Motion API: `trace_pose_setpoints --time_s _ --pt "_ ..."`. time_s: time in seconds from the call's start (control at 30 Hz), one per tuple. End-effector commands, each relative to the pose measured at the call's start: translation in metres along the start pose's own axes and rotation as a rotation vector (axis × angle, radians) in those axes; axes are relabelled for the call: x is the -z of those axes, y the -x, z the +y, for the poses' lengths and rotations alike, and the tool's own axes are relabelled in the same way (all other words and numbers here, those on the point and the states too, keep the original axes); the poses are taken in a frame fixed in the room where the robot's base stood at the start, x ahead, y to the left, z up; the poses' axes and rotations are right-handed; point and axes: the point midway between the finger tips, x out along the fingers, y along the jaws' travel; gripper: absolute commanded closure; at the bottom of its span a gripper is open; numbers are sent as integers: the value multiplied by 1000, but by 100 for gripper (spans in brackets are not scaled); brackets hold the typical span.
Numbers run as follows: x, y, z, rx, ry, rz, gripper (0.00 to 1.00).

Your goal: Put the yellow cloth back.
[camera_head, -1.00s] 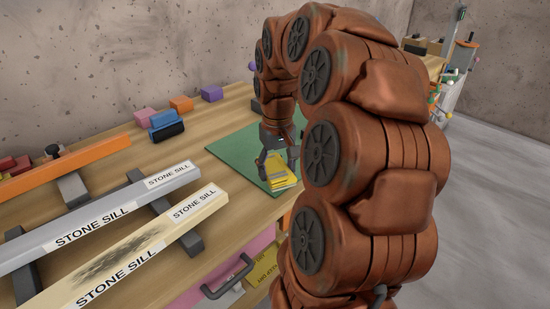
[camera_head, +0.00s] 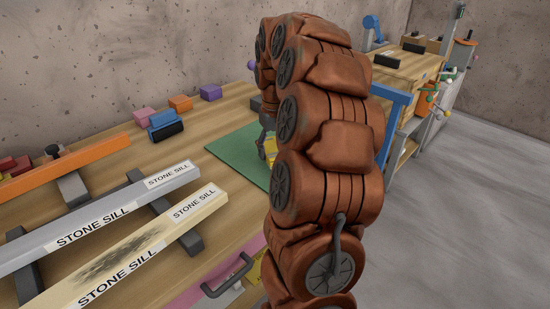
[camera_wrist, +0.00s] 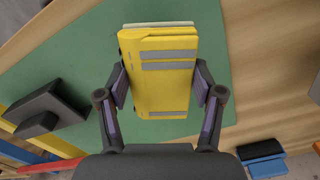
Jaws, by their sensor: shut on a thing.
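The yellow cloth (camera_wrist: 158,90) is a folded block with grey bands, and a pale layer shows at its far edge in the wrist view. My gripper (camera_wrist: 160,84) is shut on it, one finger on each side. In the head view my gripper (camera_head: 267,148) is partly covered by my arm, and only a little of the cloth (camera_head: 258,164) shows. Both are over the green mat (camera_head: 230,149), which also fills much of the wrist view (camera_wrist: 62,62). I cannot tell whether the cloth touches the mat.
A grey stone sill (camera_head: 105,216) and a cream sill (camera_head: 150,245) with a dark smudge lie on supports at the left. An orange bar (camera_head: 70,165) lies behind them. Small blocks and a blue-and-black block (camera_head: 164,124) stand at the back.

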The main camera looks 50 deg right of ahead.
Motion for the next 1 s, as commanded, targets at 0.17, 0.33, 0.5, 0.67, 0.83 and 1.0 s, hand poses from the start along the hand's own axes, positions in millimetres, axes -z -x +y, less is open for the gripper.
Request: trace_pose_setpoints --time_s 0.17,0.33,0.5,0.67,0.83,1.0 --pt "1 -14 1 0 0 -1 66" --pt "0 -32 0 1 0 -3 66" --pt "1 -36 0 0 1 0 66" --pt "1 -36 0 0 0 1 66" --pt "1 -38 0 0 1 1 28" --pt "1 -38 0 0 1 1 10"
